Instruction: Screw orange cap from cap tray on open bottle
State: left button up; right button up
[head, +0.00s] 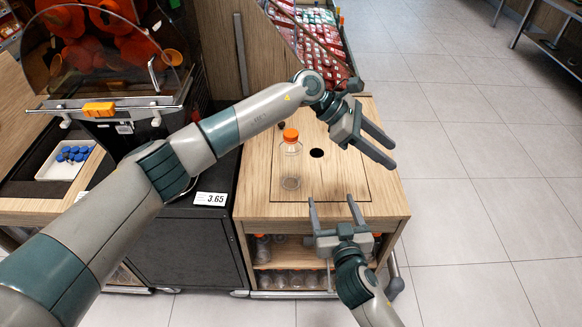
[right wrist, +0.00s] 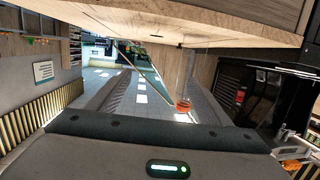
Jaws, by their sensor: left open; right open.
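A clear bottle (head: 290,165) stands upright on the wooden cart top. An orange cap (head: 290,135) sits on its mouth; I cannot tell whether it is screwed tight. My left gripper (head: 393,154) is open and empty, to the right of the bottle above the cart's right side. My right gripper (head: 332,203) is open and empty near the cart's front edge, in front and to the right of the bottle. A white tray (head: 45,173) at the left holds several blue caps; no orange cap shows in it. A small orange thing (right wrist: 183,105) shows between the right gripper's fingers in the right wrist view, apart from them.
The cart top (head: 365,200) has a dark round hole (head: 317,153) right of the bottle. Several bottles (head: 280,279) stand on shelves below. The orange juicer (head: 100,55) is at the upper left, a price tag (head: 211,199) beside the cart. Tiled floor lies free at the right.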

aim_at(287, 147)
pick_arm(q)
jog(key=w+a+r+y, duration=0.1)
jog(key=w+a+y, duration=0.2)
jog(key=a, duration=0.4)
jog(key=w+a+r+m+t+y, duration=0.1)
jog(key=w+a+r+y, duration=0.1)
jog(key=w+a+y, duration=0.2)
jog(key=w+a+r+m+t+y, duration=0.1)
jog(key=w+a+r+y, duration=0.1)
jog(key=a, duration=0.8)
jog(key=shift+w+a+y, duration=0.2)
jog(key=shift+w+y, duration=0.25)
jog(key=shift+w, duration=0.25)
jog(key=shift+w+a+y, duration=0.2)
jog(key=shift+w+y, duration=0.25)
jog(key=shift+w, duration=0.2)
pick_arm(e)
jog(key=w+a+r+n+y, duration=0.1)
jog(key=a, duration=0.2)
jog(key=w+a+r+n+t+y, duration=0.1)
jog(key=a+y, duration=0.1)
jog(key=a, duration=0.1)
jog(key=shift+w+a+r+y, duration=0.2)
jog(key=shift+w+r+y, duration=0.1)
jog(key=shift+w+r, duration=0.1)
jog(key=x, duration=1.7)
jog(key=shift+w+r, duration=0.2)
jog(key=shift+w, duration=0.05)
